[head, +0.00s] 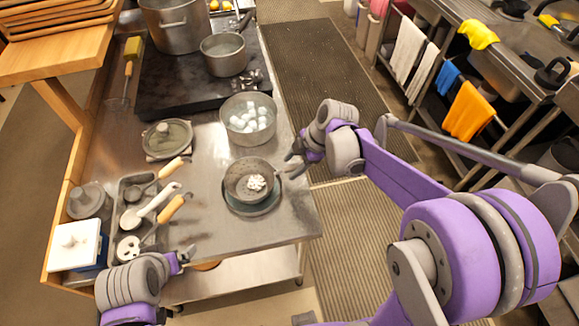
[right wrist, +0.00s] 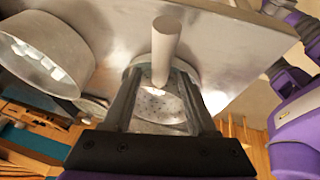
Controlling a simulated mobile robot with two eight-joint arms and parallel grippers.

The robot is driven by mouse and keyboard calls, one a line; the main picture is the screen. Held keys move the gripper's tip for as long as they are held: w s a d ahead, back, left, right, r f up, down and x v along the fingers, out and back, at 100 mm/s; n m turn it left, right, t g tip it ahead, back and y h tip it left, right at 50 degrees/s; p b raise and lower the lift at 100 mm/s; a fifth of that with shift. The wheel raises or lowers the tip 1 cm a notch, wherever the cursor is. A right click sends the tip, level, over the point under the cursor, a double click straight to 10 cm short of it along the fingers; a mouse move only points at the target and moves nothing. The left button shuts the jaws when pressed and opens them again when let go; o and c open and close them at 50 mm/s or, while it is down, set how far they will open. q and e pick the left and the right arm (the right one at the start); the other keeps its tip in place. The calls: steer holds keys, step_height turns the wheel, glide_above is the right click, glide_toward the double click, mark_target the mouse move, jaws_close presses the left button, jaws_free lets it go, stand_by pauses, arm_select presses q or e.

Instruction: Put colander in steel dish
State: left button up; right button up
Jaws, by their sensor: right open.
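The colander (head: 237,186) is a round grey bowl with a handle and a small white heap inside; it sits over a darker round dish (head: 252,209) near the table's right edge. It also shows in the right wrist view (right wrist: 155,105), with small holes in its wall. My right gripper (head: 296,164) is open at the handle side. In the right wrist view its two fingers lie either side of the handle (right wrist: 166,50), not closed on it. A steel dish (head: 232,137) with white lumps stands behind the colander. My left gripper (head: 184,258) is near the front edge, away from both; its jaws are unclear.
A tray (head: 124,184) with ladles and spoons lies to the left, beside a lidded round container (head: 167,139). A small pot (head: 224,55) and a large pot (head: 179,25) stand on the dark stovetop (head: 182,93) behind. Bare tabletop lies between tray and colander.

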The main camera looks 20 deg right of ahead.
steer(key=v, duration=0.9)
steer(key=s+f+m+t+h, duration=0.1)
steer(key=s+f+m+h, duration=0.1)
steer(key=s+m, duration=0.5)
steer(key=s+a+f+m+t+h, duration=0.1)
steer(key=s+f+m+t+h, duration=0.1)
steer(key=s+m, duration=0.5)
steer(key=shift+a+f+m+t+p, duration=0.25)
steer(key=shift+m+t+p, duration=0.05)
steer(key=shift+m, duration=1.6)
steer(key=shift+s, duration=0.15)
